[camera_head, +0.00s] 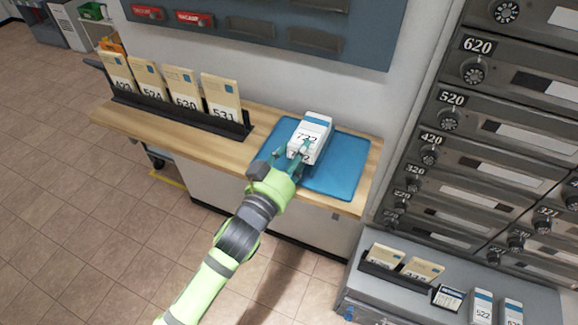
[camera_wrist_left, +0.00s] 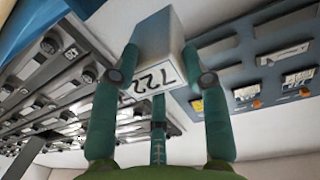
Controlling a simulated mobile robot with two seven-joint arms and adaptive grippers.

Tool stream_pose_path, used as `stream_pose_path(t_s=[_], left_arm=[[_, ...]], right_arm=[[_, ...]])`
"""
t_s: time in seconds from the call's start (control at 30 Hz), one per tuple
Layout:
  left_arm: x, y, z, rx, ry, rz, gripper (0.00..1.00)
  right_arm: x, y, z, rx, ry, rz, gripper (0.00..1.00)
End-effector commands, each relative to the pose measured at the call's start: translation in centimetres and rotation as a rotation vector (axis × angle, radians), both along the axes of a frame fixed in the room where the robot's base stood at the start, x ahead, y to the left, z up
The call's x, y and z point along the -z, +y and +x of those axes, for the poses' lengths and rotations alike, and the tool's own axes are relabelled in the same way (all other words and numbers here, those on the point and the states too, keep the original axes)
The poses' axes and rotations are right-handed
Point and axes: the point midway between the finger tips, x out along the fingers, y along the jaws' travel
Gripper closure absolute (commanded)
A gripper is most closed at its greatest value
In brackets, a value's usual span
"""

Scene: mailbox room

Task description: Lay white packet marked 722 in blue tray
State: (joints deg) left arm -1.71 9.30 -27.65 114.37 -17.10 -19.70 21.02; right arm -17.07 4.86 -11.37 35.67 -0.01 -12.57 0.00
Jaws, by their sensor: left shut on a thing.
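The white packet marked 722 (camera_head: 313,133) has a blue band at its top end and stands over the blue tray (camera_head: 345,165) on the wooden counter. My left gripper (camera_head: 299,153) is shut on the packet's near side. In the left wrist view the packet (camera_wrist_left: 163,45) sits between the green fingers of my left gripper (camera_wrist_left: 160,80), its number upside down. The packet's lower end is partly hidden by the fingers, and I cannot tell whether it touches the tray. My right gripper is not in view.
A black rack (camera_head: 180,115) with several tan envelopes stands left of the tray. Grey mailboxes (camera_head: 490,130) rise at the right. A lower grey shelf (camera_head: 455,285) holds more envelopes and white packets. A blue-grey panel (camera_head: 270,25) hangs on the wall behind.

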Motion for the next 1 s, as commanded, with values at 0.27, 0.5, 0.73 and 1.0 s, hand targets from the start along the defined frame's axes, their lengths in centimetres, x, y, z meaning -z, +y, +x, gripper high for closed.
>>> stream_pose_path(t_s=[0.27,0.5,0.73,1.0], left_arm=[[2.4,-0.6,1.6,0.000,0.001,-0.002,0.85],[3.9,-0.5,1.7,-0.001,-0.001,-0.001,0.85],[4.1,-0.5,1.7,-0.001,-0.002,-0.001,0.85],[4.1,-0.5,1.7,-0.001,-0.002,-0.001,0.27]], right_arm=[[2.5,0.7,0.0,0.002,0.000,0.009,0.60],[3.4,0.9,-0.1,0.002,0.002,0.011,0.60],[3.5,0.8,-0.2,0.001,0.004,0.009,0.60],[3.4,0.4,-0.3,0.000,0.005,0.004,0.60]])
